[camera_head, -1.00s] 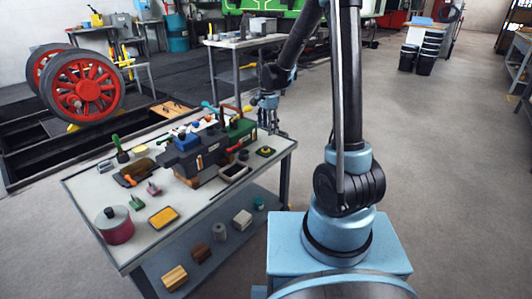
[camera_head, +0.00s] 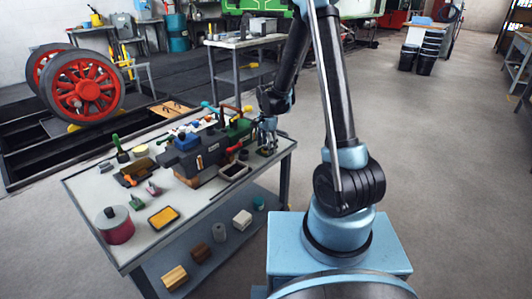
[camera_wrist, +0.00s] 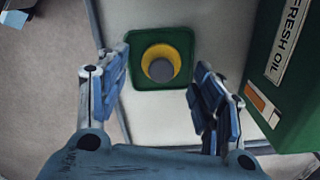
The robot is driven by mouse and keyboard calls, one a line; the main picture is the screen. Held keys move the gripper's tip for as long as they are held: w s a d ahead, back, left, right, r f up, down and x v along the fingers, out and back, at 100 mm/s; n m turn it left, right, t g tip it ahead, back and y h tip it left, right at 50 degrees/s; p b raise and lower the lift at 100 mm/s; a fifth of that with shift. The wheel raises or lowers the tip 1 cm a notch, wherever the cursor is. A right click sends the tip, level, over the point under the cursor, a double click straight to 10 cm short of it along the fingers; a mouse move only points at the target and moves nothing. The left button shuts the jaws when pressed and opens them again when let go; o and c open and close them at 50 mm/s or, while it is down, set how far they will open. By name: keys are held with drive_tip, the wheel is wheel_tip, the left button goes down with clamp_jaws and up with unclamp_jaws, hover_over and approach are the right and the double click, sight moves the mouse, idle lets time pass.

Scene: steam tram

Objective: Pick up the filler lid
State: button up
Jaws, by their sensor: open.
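What I take to be the filler lid shows in the wrist view as a green square plate (camera_wrist: 188,88) with a yellow ring and a round grey knob (camera_wrist: 161,68) in its middle. It lies flat on the pale tabletop. My gripper (camera_wrist: 163,90) is open and empty above it, with one finger on each side and the knob showing between them. In the head view, my gripper (camera_head: 267,145) is low over the table's right end and mostly hides the lid.
A green box (camera_wrist: 285,75) labelled FRESH OIL stands close beside my right finger. The worktable (camera_head: 80,190) also holds a dark red pot (camera_head: 115,229), a yellow-topped tray (camera_head: 163,217) and several tools. The table's edge is close on the left in the wrist view.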

drive_tip(key=shift+f, duration=0.3)
drive_tip(key=c, duration=1.1)
drive_tip(key=shift+r, duration=0.1)
